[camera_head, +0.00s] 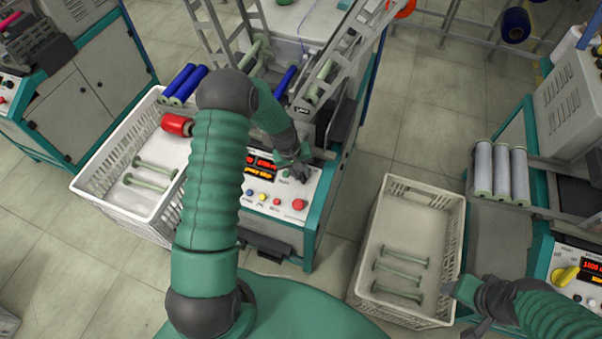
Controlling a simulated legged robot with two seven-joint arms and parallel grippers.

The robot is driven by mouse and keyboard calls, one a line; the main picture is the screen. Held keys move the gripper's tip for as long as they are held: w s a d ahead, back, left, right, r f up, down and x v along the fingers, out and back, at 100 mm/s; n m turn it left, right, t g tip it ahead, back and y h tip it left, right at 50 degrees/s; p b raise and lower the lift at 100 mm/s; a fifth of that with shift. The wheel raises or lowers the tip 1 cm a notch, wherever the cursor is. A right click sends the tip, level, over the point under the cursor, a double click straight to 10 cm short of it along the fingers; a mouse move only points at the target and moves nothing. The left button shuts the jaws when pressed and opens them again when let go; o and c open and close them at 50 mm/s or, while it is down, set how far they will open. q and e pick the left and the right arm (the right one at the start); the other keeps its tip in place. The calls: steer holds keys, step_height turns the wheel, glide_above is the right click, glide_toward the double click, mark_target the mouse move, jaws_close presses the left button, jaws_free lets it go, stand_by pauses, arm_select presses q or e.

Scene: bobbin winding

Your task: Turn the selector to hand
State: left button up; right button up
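My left gripper (299,172) is over the right side of the middle machine's control panel (284,211). Its dark fingers are small and bunched against the panel; whether they are open, shut or touching anything is unclear. No selector shows on this panel; the gripper and wrist cover part of it. The panel has red and amber displays (262,166), a row of small buttons and a red button (299,204). A yellow selector knob (564,276) shows on the right machine's panel.
A white crate (78,186) at left holds green empty bobbins and a red one (177,124). Another white crate (456,240) at right holds several green bobbins. Grey spools (501,170) lie by the right machine.

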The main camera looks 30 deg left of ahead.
arm_select(q)
steer(key=shift+o, duration=0.5)
steer(key=shift+s+d+f, duration=0.1)
steer(key=p+v, duration=0.1)
steer(key=v, duration=1.5)
steer(key=shift+r, duration=0.4)
